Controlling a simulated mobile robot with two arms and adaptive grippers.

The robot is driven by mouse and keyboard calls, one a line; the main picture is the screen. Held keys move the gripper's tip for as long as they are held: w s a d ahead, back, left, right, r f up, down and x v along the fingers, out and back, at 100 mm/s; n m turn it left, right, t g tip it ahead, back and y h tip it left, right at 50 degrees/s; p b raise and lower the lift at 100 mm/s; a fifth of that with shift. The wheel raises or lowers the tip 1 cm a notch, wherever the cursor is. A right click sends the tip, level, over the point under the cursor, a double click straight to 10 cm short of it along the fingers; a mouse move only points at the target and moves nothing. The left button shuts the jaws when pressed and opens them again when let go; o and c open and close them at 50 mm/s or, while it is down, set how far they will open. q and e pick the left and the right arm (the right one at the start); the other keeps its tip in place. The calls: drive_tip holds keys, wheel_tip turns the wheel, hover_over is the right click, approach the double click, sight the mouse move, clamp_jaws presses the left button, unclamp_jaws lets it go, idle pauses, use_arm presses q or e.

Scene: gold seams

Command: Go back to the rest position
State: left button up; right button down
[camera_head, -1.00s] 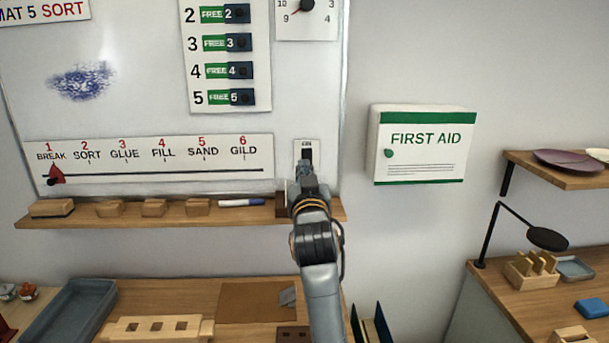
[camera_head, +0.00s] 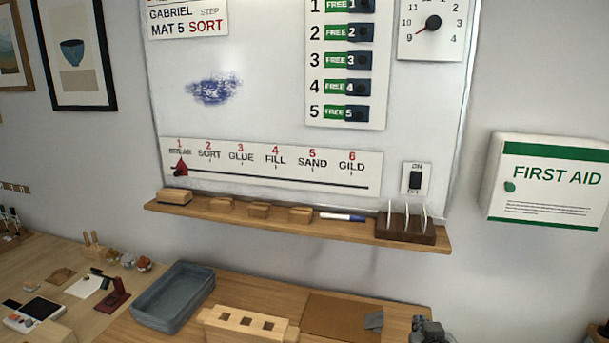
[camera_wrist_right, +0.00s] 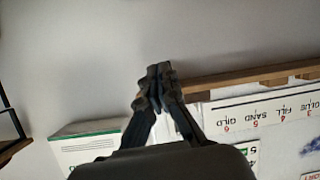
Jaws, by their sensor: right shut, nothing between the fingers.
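My right gripper (camera_head: 428,326) shows only at the bottom edge of the head view, low at the right, below the board's ledge and apart from it. In the right wrist view its fingers (camera_wrist_right: 160,78) are closed together with nothing between them, in front of bare wall. The board hangs upside down in that view. The wall switch (camera_head: 415,179) with ON and OFF labels is clear of my gripper in the head view. My left gripper is in neither current view.
A wooden ledge (camera_head: 345,228) under the whiteboard carries blocks, a marker and a dark rack (camera_head: 406,228). The first aid box (camera_head: 548,182) is on the right wall. Below are a grey tray (camera_head: 172,297) and a slotted wooden block (camera_head: 248,325).

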drive_tip(key=s+a+f+n+g+y, duration=0.1)
drive_tip(key=s+f+g, duration=0.2)
drive_tip(key=s+f, duration=0.55)
drive_tip(key=s+a+f+n+g+y, duration=0.1)
drive_tip(key=s+a+f+g, duration=0.15)
drive_tip(key=s, duration=1.05)
drive_tip(key=s+a+f+n+g+y, duration=0.1)
drive_tip(key=s+f+g, duration=0.4)
drive_tip(key=s, duration=0.6)
drive_tip(key=s+f+x, duration=0.1)
drive_tip(key=s+x, duration=0.2)
drive_tip(key=x, duration=1.1)
drive_tip(key=s+x, duration=0.3)
drive_tip(key=x, duration=1.2)
drive_tip(key=s+d+f+g+b, duration=0.1)
drive_tip(key=s+d+f, duration=0.2)
drive_tip(key=s+f, duration=1.2)
drive_tip(key=shift+s+d+f+n+b, duration=0.2)
drive_tip(key=shift+s+f+n+b, duration=0.15)
drive_tip(key=shift+s, duration=0.85)
